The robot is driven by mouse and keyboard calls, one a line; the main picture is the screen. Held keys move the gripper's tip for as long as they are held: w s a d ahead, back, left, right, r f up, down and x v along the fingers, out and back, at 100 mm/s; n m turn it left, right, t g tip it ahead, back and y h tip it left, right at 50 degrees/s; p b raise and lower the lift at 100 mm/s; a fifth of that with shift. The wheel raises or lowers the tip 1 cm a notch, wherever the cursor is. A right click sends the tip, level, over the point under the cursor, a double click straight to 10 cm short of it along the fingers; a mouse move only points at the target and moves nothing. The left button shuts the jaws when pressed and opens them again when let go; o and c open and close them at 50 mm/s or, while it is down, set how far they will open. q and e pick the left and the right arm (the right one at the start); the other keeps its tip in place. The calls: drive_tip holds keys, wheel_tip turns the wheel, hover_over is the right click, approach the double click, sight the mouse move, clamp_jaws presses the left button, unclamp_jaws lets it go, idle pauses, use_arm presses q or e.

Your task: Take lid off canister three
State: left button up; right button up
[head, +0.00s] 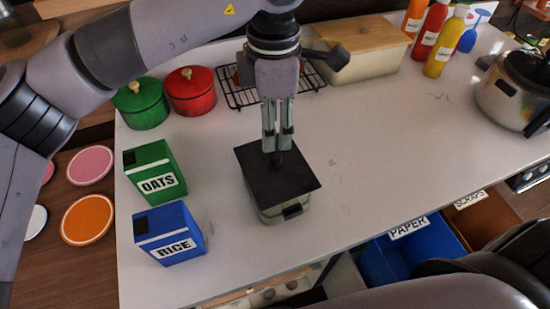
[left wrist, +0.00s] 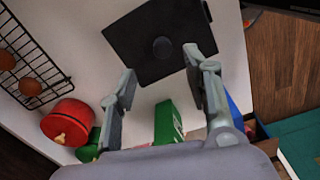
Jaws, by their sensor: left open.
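A pale box-shaped container (head: 270,213) with a flat black lid (head: 291,183) stands on the white worktop, with a dark latch or handle on its front side. The lid also shows in the left wrist view (left wrist: 140,62), with a round dark knob (left wrist: 162,47) near its middle. A green pot (head: 141,110) and a red pot (head: 190,96) with pale-knobbed lids stand at the back left. I see no number on any of them. My left gripper (head: 278,146) points down over the black lid; its fingers are apart and empty. My right gripper is not in view.
A green OATS box (head: 157,171) and a blue RICE box (head: 170,235) stand left of the container. Behind are a wire rack (head: 238,97), a wooden-topped bin (head: 366,44) and several bottles. The worktop right of the container is clear; PAPER (head: 409,227) and SCRAPS bins lie beyond its front edge.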

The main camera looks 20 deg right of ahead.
sight(276, 154)
use_arm(q)
wheel_tip(276, 154, down, 3)
drive_tip(key=shift+r, duration=0.1)
drive_tip(key=f+p, duration=0.2)
drive_tip(key=f, duration=0.1)
drive_tip(key=f+p, duration=0.1)
drive_tip(key=shift+s+d+f, duration=0.1)
drive_tip(key=shift+s+f, duration=0.15)
drive_tip(key=shift+f, duration=0.45)
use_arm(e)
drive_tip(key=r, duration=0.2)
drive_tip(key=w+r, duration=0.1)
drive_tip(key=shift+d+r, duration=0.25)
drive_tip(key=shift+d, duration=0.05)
use_arm(q)
drive_tip(key=shift+c, duration=0.4)
clamp_jaws()
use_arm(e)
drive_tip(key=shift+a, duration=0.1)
